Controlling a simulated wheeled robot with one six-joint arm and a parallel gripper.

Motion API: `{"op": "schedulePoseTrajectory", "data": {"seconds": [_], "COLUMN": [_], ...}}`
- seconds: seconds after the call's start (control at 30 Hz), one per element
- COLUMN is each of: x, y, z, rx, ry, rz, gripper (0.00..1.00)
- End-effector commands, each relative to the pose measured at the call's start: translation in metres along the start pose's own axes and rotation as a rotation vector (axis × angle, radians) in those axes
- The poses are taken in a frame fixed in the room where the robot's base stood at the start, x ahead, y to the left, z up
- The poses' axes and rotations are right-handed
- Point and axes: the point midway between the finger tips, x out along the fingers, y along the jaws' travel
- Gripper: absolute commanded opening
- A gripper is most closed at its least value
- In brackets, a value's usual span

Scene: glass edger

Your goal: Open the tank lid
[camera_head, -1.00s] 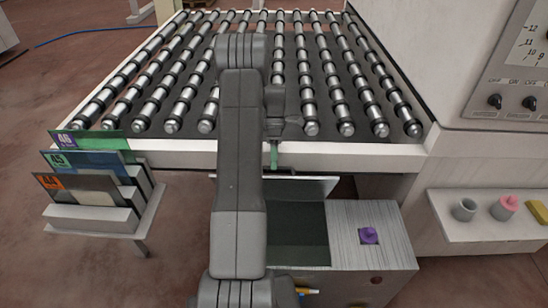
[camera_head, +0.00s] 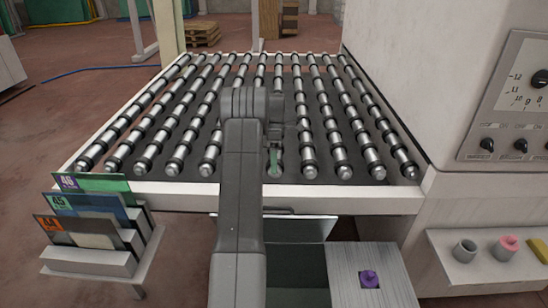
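The tank (camera_head: 300,268) stands below the front edge of the roller table, with its dark green inside showing. Its lid (camera_head: 305,229) is a pale panel raised at the back of the opening, so the tank is open. My arm hides the left part of both. My gripper (camera_head: 275,160) is above the front rollers, beyond the lid and apart from it in the picture. A green fingertip shows. My arm's wrist hides the rest, so I cannot see a gap between the fingers.
A brushed metal top with a purple knob (camera_head: 369,279) is right of the tank. A rack of numbered panels (camera_head: 95,225) stands at left. A shelf (camera_head: 485,270) with a grey cup and pink item is at right. The roller table (camera_head: 130,188) carries no glass.

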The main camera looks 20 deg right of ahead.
Motion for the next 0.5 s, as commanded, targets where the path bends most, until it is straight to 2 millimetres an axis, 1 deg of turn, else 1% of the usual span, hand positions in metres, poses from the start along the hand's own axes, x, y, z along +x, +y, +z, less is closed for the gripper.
{"op": "schedulePoseTrajectory", "data": {"seconds": [0.03, 0.17, 0.5], "x": [-0.0047, -0.0073, -0.0073], "y": [-0.0023, -0.0011, 0.0005], "z": [0.0001, 0.0000, 0.0000], "rx": [0.000, 0.000, 0.000], "ry": [0.000, 0.000, 0.000], "rz": [-0.001, -0.001, 0.000], "gripper": [0.34, 0.34, 0.34]}}
